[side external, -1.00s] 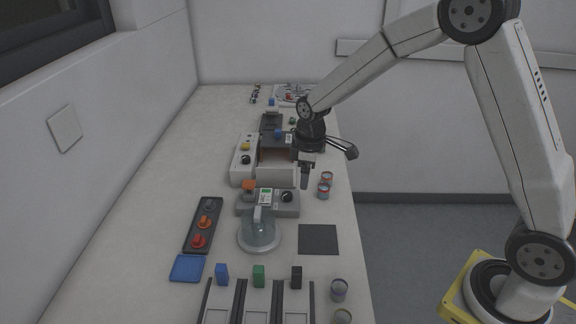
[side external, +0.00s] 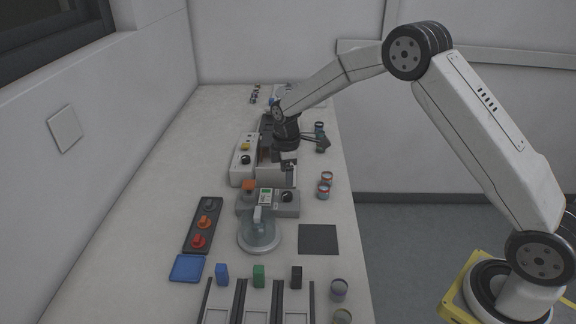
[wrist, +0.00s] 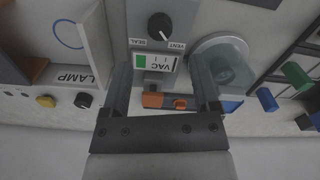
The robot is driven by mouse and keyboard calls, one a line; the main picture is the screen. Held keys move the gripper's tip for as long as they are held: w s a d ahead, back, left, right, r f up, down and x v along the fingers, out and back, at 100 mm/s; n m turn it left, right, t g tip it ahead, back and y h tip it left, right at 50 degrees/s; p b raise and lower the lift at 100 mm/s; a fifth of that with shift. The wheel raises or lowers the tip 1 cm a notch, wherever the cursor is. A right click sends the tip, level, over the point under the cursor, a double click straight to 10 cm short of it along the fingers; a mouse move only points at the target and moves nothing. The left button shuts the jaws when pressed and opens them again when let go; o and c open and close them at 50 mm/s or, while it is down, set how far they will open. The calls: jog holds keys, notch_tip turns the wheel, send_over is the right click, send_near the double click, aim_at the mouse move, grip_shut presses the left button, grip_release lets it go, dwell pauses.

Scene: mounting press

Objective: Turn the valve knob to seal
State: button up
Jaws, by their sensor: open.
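The valve knob (wrist: 160,26) is round and black, between the SEAL label (wrist: 138,42) and the VENT label (wrist: 176,44). Its white mark slants toward VENT. The knob also shows in the side external view (side external: 287,197), at the right end of the grey vacuum unit (side external: 254,208). My gripper (wrist: 160,68) is open and empty, its fingers spread on either side of the VAC display (wrist: 154,63) in the wrist view. In the side external view my gripper (side external: 287,166) is above the box behind the unit, apart from the knob.
An orange part (wrist: 157,101) sits on the unit below the display. A clear round chamber (side external: 259,235) stands in front of the unit. The LAMP box (side external: 276,176) is behind it. Cans (side external: 324,190) and a dark mat (side external: 318,239) lie to the right.

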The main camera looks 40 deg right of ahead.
aim_at(287, 194)
jog(key=shift+f, duration=3.5)
grip_shut()
